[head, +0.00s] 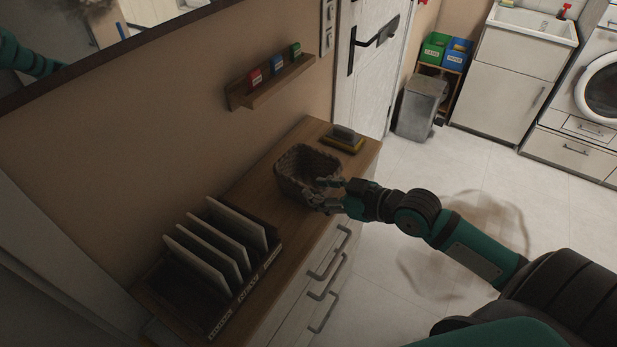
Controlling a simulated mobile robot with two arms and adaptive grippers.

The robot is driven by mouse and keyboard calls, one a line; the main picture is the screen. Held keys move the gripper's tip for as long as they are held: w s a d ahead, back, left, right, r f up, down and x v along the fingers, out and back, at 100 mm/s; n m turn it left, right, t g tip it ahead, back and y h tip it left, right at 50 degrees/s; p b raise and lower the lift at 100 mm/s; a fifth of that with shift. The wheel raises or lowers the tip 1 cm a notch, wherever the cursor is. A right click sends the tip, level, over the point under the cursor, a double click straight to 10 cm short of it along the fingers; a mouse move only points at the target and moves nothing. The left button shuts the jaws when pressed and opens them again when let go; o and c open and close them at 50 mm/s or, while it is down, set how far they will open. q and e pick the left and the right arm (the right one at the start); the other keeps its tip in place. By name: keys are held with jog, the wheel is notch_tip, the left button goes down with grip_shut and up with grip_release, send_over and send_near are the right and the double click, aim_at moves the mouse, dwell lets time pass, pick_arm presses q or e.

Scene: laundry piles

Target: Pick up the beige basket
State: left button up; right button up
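The beige basket (296,172) is a woven, open-topped basket standing upright on the wooden top of a dresser (258,196). My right gripper (322,193) is at the basket's right side, near its rim, reaching in from the right. Its fingers are spread apart, one higher and one lower, with the basket's edge near or between them. I cannot tell whether they touch it. The gripper hides part of the basket's near right side. My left gripper is not in view.
A divider rack (228,291) with upright panels stands on the dresser's near end. A yellow-and-grey item (342,139) lies behind the basket. A wall shelf (270,83) with small boxes hangs above. Drawer handles (329,254) stick out in front. The floor (480,190) to the right is clear.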

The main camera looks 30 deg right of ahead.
aim_at(296, 182)
jog(key=x, duration=0.2)
jog(key=p+x, duration=0.1)
jog(key=x, duration=0.2)
jog(key=p+x, duration=0.1)
jog(key=x, duration=0.2)
jog(key=shift+w+d, duration=0.15)
jog(key=shift+d, duration=0.25)
jog(key=shift+w+a+f, duration=0.15)
jog(key=shift+w, duration=0.05)
jog(key=shift+s, duration=0.1)
jog(key=shift+c, duration=0.6)
grip_shut()
